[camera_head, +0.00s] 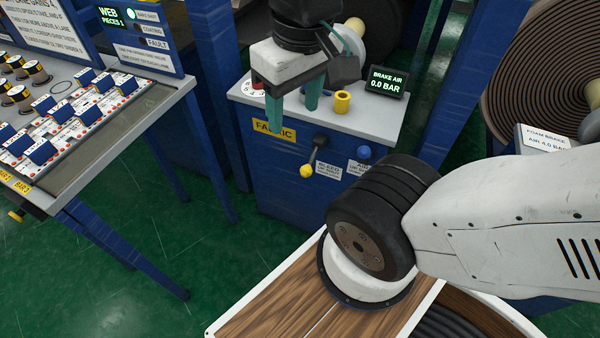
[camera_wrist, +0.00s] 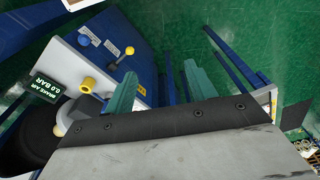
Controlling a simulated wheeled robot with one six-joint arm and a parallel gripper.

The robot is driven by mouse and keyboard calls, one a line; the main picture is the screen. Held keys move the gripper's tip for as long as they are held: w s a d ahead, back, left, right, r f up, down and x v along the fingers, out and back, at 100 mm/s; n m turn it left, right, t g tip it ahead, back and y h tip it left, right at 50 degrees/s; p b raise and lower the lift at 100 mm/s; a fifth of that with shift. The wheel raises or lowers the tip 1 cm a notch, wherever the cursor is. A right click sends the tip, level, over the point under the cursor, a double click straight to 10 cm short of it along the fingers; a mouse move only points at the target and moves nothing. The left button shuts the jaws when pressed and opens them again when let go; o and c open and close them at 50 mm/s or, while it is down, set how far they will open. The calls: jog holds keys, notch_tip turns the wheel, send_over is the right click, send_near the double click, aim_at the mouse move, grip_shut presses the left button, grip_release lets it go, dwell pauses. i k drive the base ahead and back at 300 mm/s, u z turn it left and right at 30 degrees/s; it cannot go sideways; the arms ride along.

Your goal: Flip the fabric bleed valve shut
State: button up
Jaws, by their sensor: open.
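The fabric bleed valve is a lever with a yellow knob (camera_head: 307,171) on the front of the blue cabinet (camera_head: 275,170). The lever slants down and slightly left from a black pivot, beside a BLEED label (camera_head: 328,170). The yellow knob also shows in the wrist view (camera_wrist: 129,50). My gripper (camera_head: 292,106) is open, with teal fingers pointing down near the cabinet's top front edge, above the lever and apart from it. In the wrist view, my gripper (camera_wrist: 160,85) has nothing between its fingers, and the lever lies beyond the left finger.
A blue knob (camera_head: 364,152) sits right of the lever. A yellow knob (camera_head: 342,102) and a BRAKE AIR display (camera_head: 387,81) reading 0.0 BAR stand on the cabinet top. A control desk (camera_head: 110,125) is at left. Open green floor (camera_head: 225,260) lies before the cabinet.

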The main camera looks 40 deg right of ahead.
aim_at(306, 170)
jog(key=z, duration=0.55)
jog(key=k, duration=1.35)
jog(key=z, duration=0.8)
jog(key=i, duration=0.7)
jog(key=z, duration=0.15)
